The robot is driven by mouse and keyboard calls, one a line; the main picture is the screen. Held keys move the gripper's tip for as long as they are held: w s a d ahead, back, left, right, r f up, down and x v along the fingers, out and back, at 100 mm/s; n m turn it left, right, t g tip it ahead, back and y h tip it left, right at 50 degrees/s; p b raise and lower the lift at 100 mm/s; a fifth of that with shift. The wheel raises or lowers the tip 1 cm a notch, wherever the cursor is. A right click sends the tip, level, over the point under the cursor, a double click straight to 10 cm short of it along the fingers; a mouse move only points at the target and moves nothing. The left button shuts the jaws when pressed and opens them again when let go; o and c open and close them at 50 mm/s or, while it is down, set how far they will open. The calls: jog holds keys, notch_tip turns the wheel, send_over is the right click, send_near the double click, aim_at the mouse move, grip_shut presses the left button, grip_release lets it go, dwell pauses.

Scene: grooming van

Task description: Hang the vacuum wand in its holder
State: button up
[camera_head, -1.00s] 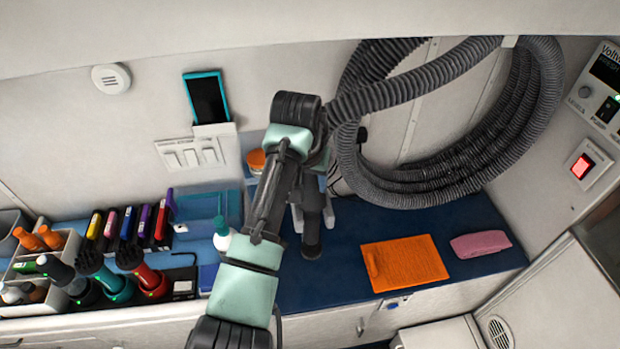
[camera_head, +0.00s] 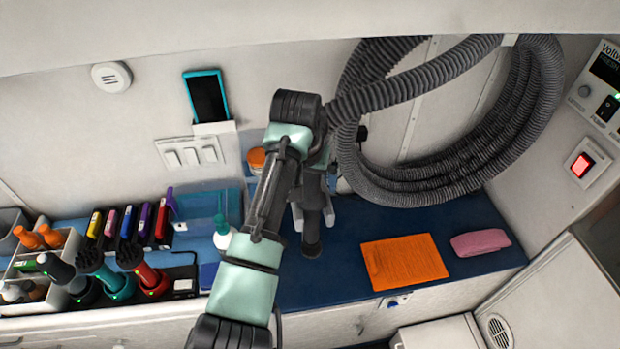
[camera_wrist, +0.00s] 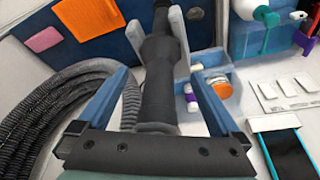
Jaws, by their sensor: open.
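The vacuum wand (camera_wrist: 158,85) is a dark tube with a thicker collar, joined to the grey ribbed hose. In the wrist view it runs between the two prongs of the pale grey holder (camera_wrist: 180,48). In the head view the wand's lower end (camera_head: 311,232) hangs upright over the blue counter, with the holder (camera_head: 329,214) showing on both sides. My gripper (camera_wrist: 160,78) is open, its two blue fingers on either side of the wand with gaps visible. In the head view my arm hides the fingers. Whether the collar rests on the prongs is unclear.
The coiled hose (camera_head: 545,100) hangs on the back wall at right. An orange cloth (camera_head: 405,262) and a pink folded cloth (camera_head: 480,242) lie on the counter (camera_head: 345,270). Bottles, clippers and brushes crowd the left side. An orange-lidded jar (camera_wrist: 217,87) stands close to the holder.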

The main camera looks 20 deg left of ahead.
jog(key=shift+r, duration=0.1)
jog(key=p+v, duration=1)
jog(key=p, duration=0.1)
dwell(1.2)
jog(key=shift+s, duration=0.1)
dwell(0.5)
